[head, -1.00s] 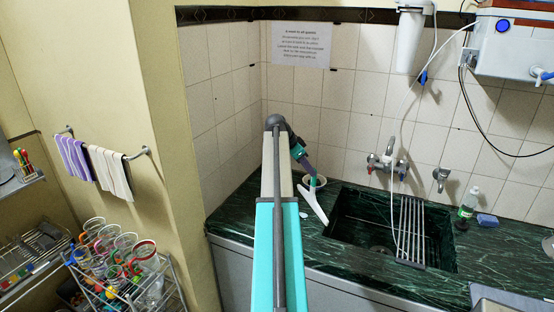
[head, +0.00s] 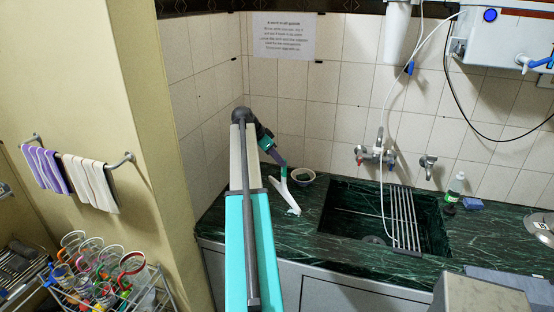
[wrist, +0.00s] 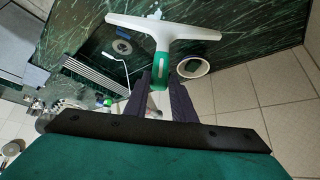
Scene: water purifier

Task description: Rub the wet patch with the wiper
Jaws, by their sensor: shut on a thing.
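The wiper has a white T-shaped head and a green grip. In the head view the wiper (head: 282,190) hangs tilted with its head low over the green marble counter, left of the sink. My gripper (head: 281,165) is shut on its grip; the wrist view shows the wiper (wrist: 163,38) between the dark fingers of my gripper (wrist: 160,88). Whether the head touches the counter I cannot tell.
A small bowl (head: 303,177) stands on the counter right of the wiper. The sink (head: 345,205) with a metal rack (head: 404,218) is further right. Tiled walls close off the back and left. A wire rack of cups (head: 105,270) stands at lower left.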

